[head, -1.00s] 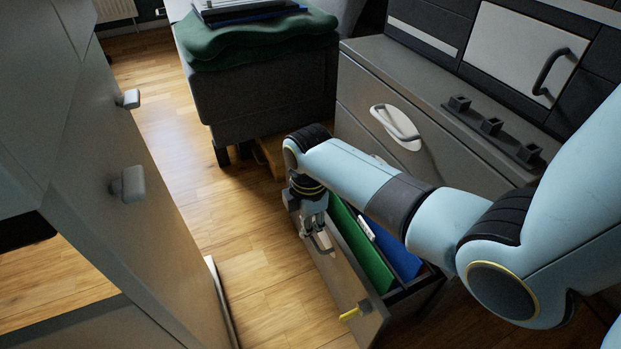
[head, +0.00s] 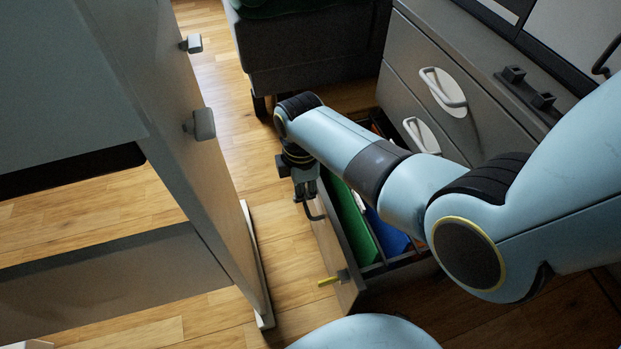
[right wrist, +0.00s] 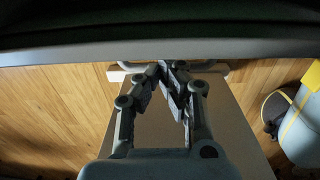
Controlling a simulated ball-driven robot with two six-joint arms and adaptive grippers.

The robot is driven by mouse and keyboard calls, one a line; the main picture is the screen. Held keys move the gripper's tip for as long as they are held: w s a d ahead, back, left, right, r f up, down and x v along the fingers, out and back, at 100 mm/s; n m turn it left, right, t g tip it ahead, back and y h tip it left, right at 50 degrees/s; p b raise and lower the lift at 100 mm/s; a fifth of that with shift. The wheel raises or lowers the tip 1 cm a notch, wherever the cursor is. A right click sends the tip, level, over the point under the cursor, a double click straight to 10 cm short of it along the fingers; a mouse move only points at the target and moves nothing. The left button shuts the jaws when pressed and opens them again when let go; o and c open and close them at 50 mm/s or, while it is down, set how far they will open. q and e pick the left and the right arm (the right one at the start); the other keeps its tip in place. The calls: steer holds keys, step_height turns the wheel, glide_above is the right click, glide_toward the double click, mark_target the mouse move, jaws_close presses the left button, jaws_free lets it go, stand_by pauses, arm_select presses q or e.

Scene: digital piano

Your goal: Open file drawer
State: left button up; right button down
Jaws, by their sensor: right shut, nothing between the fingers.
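The file drawer stands pulled out low down, its grey front panel (head: 332,250) facing left. A green folder (head: 352,222) and a blue folder (head: 392,238) show inside it. My right gripper (head: 306,194) points down at the top of the drawer front, beside its handle (head: 315,213). In the right wrist view the fingers (right wrist: 172,78) are shut with nothing held, close to the handle (right wrist: 218,67); whether they touch it I cannot tell. A yellow key (head: 328,281) sticks out of the drawer front. My left gripper is not in view.
Closed drawers with white handles (head: 441,92) rise above the open one. At left a grey cabinet with knobs (head: 203,124) leaves a narrow strip of wooden floor (head: 268,190) beside the drawer. A dark upholstered seat (head: 300,50) stands at the back.

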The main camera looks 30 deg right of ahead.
steer(key=c, duration=2)
jaws_free()
steer(key=shift+s+f, duration=0.55)
steer(key=shift+s, duration=0.25)
steer(key=o, duration=2)
steer(key=shift+w+r, duration=0.1)
steer(key=shift+w, duration=0.2)
steer(key=shift+w+r, duration=0.15)
steer(key=shift+r, duration=0.05)
steer(key=shift+r, duration=0.35)
step_height(320, 180, up, 11)
